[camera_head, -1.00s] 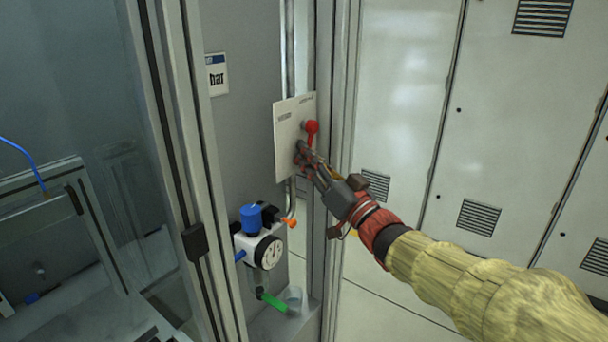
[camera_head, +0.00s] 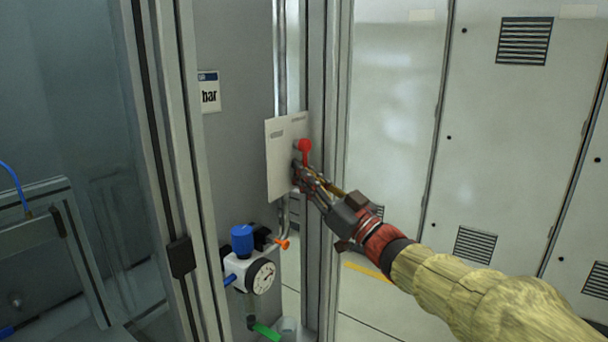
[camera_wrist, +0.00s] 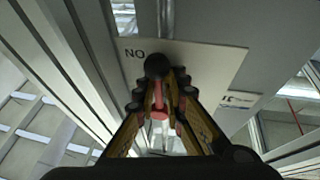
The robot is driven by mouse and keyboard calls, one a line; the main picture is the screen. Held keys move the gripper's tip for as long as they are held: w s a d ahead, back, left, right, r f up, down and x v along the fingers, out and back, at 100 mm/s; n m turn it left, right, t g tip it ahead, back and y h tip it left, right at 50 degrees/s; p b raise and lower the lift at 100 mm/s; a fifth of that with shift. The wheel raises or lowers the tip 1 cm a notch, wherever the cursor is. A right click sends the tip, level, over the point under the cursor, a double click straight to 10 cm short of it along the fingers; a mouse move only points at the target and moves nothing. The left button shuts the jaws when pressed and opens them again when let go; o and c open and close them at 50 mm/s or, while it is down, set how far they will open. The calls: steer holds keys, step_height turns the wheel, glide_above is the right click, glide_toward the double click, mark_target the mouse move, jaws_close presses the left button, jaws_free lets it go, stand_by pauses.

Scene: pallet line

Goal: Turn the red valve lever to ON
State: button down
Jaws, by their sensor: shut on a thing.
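The red valve lever (camera_head: 304,147) is on a white plate (camera_head: 280,178) fixed to the grey cabinet post. Its round red end shows just above my fingertips in the head view. My gripper (camera_head: 299,170) reaches in from the right, at the plate. In the wrist view, my gripper (camera_wrist: 160,86) has its fingers closed around the red lever (camera_wrist: 159,101), with a dark round part at the fingertips. Letters reading "NO" as seen show on the plate (camera_wrist: 205,62) there. The fingers hide part of the lever, and its exact angle is hard to tell.
A pressure gauge (camera_head: 262,277) with a blue-capped regulator (camera_head: 242,240) and a green handle (camera_head: 267,331) sits below the plate. A framed door (camera_head: 172,170) stands at left. Pale cabinets (camera_head: 500,150) line the right. A "bar" sign (camera_head: 209,94) hangs above left.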

steer(key=shift+f, duration=0.15)
steer(key=c, duration=2)
jaws_free()
steer(key=shift+w+d, duration=0.1)
steer(key=shift+w, duration=0.05)
steer(key=shift+o, duration=0.2)
steer(key=shift+s+d+f, duration=0.1)
steer(key=shift+s+d, duration=0.25)
steer(key=shift+s, duration=0.05)
steer(key=v, duration=1.1)
steer(key=shift+f, duration=0.1)
